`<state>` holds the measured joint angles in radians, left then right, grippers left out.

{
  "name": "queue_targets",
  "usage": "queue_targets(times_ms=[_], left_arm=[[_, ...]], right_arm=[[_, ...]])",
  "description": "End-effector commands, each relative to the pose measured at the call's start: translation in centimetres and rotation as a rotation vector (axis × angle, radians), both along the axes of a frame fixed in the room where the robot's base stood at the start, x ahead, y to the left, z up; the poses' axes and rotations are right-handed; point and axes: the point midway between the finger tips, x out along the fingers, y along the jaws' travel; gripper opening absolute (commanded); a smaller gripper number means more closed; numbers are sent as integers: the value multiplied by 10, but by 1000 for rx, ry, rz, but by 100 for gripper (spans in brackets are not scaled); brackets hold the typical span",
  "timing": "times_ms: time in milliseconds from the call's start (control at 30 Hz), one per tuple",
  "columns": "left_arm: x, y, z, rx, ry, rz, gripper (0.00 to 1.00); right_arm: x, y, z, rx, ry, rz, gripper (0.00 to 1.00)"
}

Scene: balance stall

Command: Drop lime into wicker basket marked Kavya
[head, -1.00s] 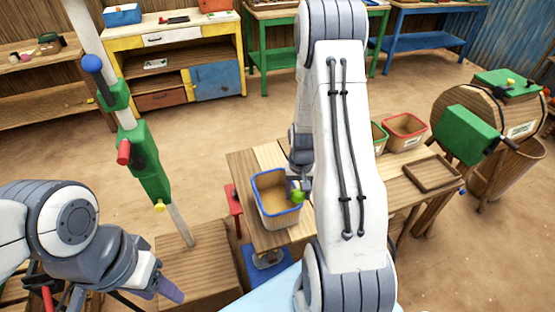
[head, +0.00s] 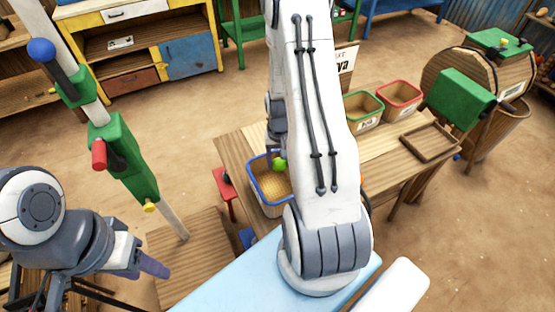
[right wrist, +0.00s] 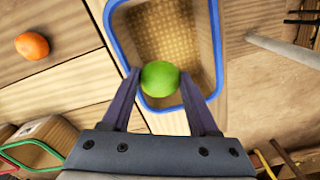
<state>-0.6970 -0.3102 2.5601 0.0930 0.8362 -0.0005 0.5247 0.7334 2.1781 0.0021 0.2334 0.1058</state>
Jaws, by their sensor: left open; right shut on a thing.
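A green lime (head: 280,164) is pinched between the fingertips of my right gripper (head: 277,155). The right wrist view shows the lime (right wrist: 160,78) between both fingers (right wrist: 160,88), in front of the near rim and opening of a blue-rimmed wicker basket (right wrist: 216,50). In the head view this basket (head: 254,193) stands on the wooden table, and the lime appears over its far part. My right arm hides the basket's right side. No name on it is readable. My left gripper (head: 150,264) is open and empty at the lower left, away from the basket.
A green-rimmed basket (head: 363,108) and a red-rimmed basket (head: 400,100) stand further right on the table. A wooden tray (head: 430,142) lies near its right end. A sign ending in "ya" (head: 345,62) is partly hidden by my arm. An orange (right wrist: 32,46) lies beside the blue-rimmed basket.

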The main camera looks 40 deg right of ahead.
Motion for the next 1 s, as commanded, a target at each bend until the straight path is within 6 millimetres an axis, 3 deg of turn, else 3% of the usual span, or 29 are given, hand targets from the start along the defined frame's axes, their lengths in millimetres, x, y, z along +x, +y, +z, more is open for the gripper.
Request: queue_targets(times_ms=[33, 200, 533, 567, 600, 633, 1000], left_arm=[[0, 0, -12, 0, 0, 0, 50], [0, 0, -25, 0, 0, 0, 50], [0, 0, -25, 0, 0, 0, 50], [0, 0, -25, 0, 0, 0, 50], [0, 0, -25, 0, 0, 0, 50], [0, 0, -25, 0, 0, 0, 50], [0, 0, -25, 0, 0, 0, 50]], right_arm=[[0, 0, -13, 0, 0, 0, 6], [1, 0, -28, -1, -1, 1, 6], [2, 2, -29, -1, -1, 4, 6], [2, 2, -29, -1, -1, 4, 72], [2, 2, -29, -1, -1, 4, 87], [2, 2, -29, -1, -1, 4, 95], [2, 2, -25, -1, -2, 4, 95]])
